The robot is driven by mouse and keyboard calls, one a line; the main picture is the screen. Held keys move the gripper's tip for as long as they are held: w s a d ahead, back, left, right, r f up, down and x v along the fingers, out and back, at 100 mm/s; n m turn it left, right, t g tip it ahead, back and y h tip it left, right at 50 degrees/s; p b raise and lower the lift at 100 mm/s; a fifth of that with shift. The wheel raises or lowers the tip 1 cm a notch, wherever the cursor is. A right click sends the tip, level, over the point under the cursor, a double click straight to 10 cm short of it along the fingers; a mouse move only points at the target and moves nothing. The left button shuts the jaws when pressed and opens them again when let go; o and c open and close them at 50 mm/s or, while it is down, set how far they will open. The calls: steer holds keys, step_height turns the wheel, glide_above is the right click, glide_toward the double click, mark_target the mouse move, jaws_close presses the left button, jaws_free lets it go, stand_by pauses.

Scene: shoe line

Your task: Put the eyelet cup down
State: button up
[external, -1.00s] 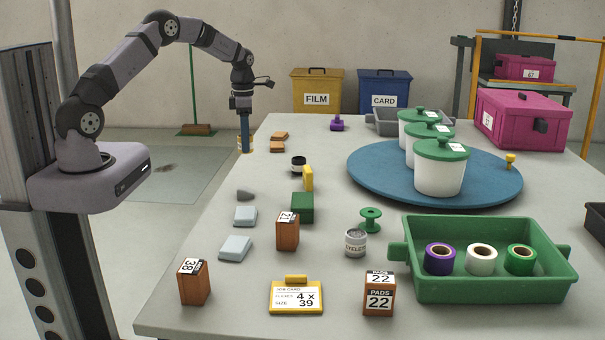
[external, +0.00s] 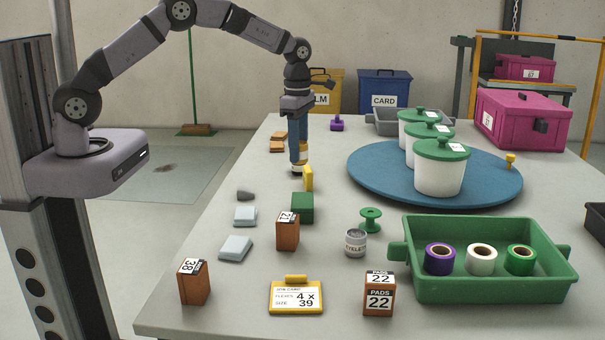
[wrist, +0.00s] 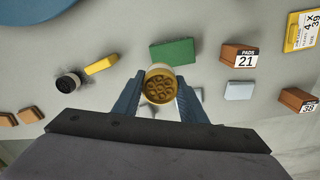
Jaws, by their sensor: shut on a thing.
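My gripper (external: 298,152) points down with its blue fingers shut on an eyelet cup (wrist: 159,86). In the wrist view the cup is round, with a brass-coloured patterned top, between the two fingertips. In the external view only a pale and yellowish band of the cup (external: 299,169) shows below the fingers. It seems to hang over the table's left part, but its height above the top is hard to tell. A second, grey tin with a label reading like "EYELET" (external: 355,243) stands on the table near the green tray.
Near the cup are a yellow-handled item (external: 308,178), a black round item (wrist: 68,83) and a green block (external: 302,208). A size-21 box (external: 287,231) and pale blocks (external: 245,216) stand nearer. A blue turntable (external: 365,180) with white pots is to the right.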

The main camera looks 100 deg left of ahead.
steer(key=shift+w+d+r+m, duration=0.15)
steer(key=shift+w+d+m, duration=0.2)
steer(key=shift+d+m, duration=0.45)
steer(key=shift+w+d+r+m, duration=0.15)
steer(key=shift+w+d+m, duration=0.15)
steer(key=shift+d+m, duration=0.5)
steer(key=shift+f, duration=0.1)
glide_toward(302, 200)
steer(key=shift+w+a+f+p, duration=0.1)
steer(key=shift+f+p, duration=0.15)
steer(key=shift+f, duration=1.1)
steer(key=shift+w+a+f+p, duration=0.1)
steer(key=shift+f+p, duration=0.1)
steer(key=shift+f, duration=1.2)
steer(key=shift+f, duration=0.1)
steer(key=shift+f, duration=0.1)
steer(key=o, duration=1.2)
steer(key=shift+c, duration=0.2)
